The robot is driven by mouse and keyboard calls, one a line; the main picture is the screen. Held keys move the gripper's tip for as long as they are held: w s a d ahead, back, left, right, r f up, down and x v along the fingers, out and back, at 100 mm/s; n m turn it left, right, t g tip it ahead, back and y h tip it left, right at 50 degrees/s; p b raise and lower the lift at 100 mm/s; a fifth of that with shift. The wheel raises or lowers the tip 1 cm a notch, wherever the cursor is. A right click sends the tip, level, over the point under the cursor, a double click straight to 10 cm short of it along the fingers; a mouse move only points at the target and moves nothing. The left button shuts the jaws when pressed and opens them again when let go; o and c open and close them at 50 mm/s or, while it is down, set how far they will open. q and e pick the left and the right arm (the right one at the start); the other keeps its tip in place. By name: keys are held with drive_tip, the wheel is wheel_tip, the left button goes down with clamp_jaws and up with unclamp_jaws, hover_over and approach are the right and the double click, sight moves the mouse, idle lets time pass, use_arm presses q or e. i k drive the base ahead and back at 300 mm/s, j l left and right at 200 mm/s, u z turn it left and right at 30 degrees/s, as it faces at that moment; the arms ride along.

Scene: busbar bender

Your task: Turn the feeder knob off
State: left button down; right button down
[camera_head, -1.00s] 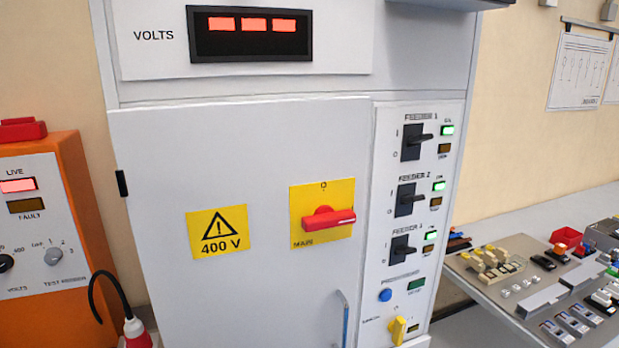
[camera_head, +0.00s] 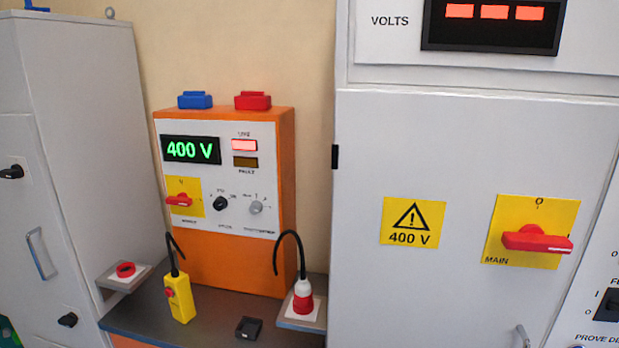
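The feeder panel is cut off at the right edge of the head view. Only part of one black feeder knob (camera_head: 608,305) shows there, beside the marks I and O; its full handle is out of frame. The red main switch (camera_head: 537,240) sits on a yellow plate on the grey cabinet door (camera_head: 460,150), its handle lying roughly horizontal. Neither of my grippers is in view.
An orange test unit (camera_head: 285,190) reads 400 V with a lit LIVE lamp (camera_head: 244,145). A grey cabinet (camera_head: 85,120) stands at left.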

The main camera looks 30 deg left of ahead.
sight(257, 207)
drive_tip(key=u, duration=1.6)
